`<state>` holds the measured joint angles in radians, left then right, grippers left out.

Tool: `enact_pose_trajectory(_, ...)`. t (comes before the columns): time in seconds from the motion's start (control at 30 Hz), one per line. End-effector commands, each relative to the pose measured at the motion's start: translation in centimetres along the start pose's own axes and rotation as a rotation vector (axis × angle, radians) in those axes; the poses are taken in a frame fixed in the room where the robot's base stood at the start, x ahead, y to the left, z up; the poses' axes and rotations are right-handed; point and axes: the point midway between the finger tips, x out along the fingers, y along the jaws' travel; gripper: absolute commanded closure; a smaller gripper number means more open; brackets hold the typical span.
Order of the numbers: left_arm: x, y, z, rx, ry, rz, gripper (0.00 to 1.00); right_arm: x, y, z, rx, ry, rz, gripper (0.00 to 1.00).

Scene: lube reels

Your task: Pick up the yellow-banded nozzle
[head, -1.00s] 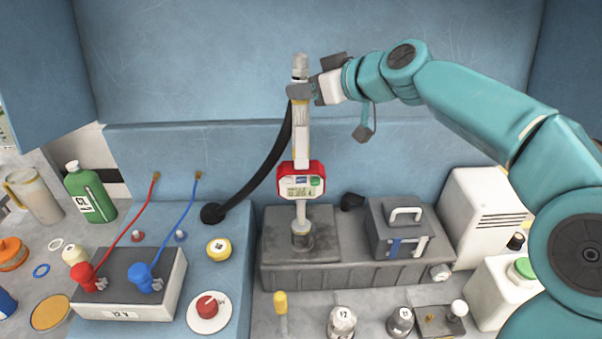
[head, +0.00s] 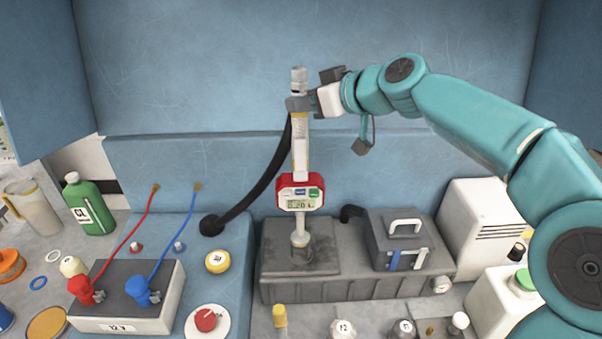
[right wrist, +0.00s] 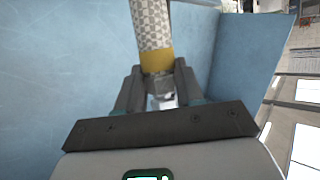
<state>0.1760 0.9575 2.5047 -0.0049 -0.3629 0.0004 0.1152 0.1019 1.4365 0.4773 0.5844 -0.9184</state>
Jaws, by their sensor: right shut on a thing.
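The yellow-banded nozzle (head: 301,150) stands upright in the head view, with a white shaft, a red meter with a small display, and a grey lower stem. Its foot is at a round grey fitting on the grey block; I cannot tell whether it sits inside or just above it. My right gripper (head: 299,104) is shut on the nozzle near its top. In the right wrist view, the yellow band (right wrist: 157,60) shows just beyond the two dark fingers, below a patterned grey section. My left gripper is not in view.
A black hose (head: 262,185) curves behind the nozzle to the blue bench. The grey block (head: 345,287) also carries a grey box (head: 380,232) with a white handle. White containers (head: 480,240) stand at right. A battery box (head: 120,326) with red and blue leads stands at left.

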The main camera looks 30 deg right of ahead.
Motion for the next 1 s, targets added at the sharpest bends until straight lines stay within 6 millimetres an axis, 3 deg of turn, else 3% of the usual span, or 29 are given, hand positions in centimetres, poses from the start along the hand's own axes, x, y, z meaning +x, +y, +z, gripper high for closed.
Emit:
enact_pose_trajectory(0.17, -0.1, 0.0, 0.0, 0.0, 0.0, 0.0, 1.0, 0.0, 0.0, -0.2, -0.001, -0.001, -0.001, 1.0)
enact_pose_trajectory(0.37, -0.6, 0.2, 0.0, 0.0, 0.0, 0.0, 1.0, -0.8, 0.0, -2.2, -0.002, 0.004, 0.001, 1.0)
enact_pose_trajectory(0.57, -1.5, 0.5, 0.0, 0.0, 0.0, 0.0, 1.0, -2.3, 0.0, -5.8, -0.003, 0.006, 0.001, 1.0)
enact_pose_trajectory(1.0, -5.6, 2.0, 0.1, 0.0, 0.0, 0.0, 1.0, -6.7, 0.0, -16.3, -0.001, 0.006, 0.002, 1.0)
